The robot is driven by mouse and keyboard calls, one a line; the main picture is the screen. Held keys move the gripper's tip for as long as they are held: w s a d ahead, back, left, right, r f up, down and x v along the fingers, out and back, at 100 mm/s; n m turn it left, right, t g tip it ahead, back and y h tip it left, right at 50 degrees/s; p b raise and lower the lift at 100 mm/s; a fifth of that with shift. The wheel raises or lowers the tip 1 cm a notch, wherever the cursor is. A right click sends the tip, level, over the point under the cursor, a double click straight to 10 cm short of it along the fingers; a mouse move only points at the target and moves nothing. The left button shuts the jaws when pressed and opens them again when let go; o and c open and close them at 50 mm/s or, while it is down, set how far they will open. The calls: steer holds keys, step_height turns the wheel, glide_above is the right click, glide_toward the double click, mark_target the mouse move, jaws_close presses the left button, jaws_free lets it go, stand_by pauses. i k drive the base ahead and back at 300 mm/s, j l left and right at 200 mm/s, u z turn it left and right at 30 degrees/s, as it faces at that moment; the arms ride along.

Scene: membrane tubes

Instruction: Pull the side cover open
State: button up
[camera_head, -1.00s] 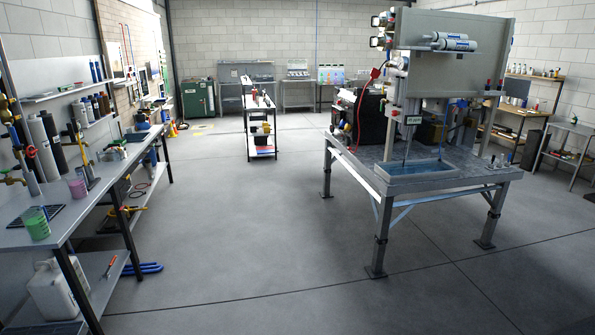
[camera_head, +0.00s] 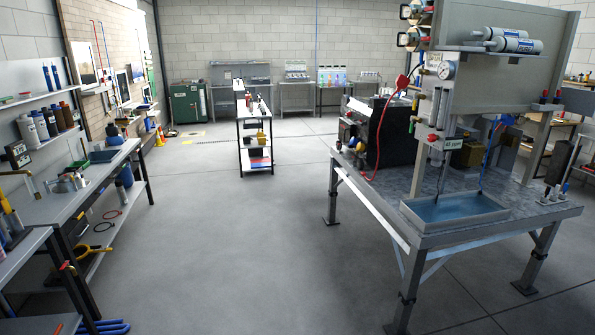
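I cannot make out for certain which part is the side cover. A large grey panel (camera_head: 497,88) stands upright on the metal test bench (camera_head: 388,205) at the right, with two white tubes (camera_head: 513,40) on a bracket near its top. A black box-shaped unit (camera_head: 391,132) with a red hose beside it sits on the same bench. A dark green cabinet (camera_head: 187,104) stands shut against the back wall. My gripper and arm are not in the picture.
A water-filled tray (camera_head: 453,211) sits on the bench's front edge. A long workbench (camera_head: 85,185) with bottles and tools runs along the left. A narrow trolley table (camera_head: 255,140) stands mid-room. The grey floor (camera_head: 240,250) between them is clear.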

mark_target(343, 132)
steer(key=i, duration=3.65)
steer(key=i+u, duration=0.1)
steer(key=i, duration=0.65)
steer(key=i+l+u, duration=0.1)
steer(key=i, duration=0.65)
steer(key=l, duration=0.05)
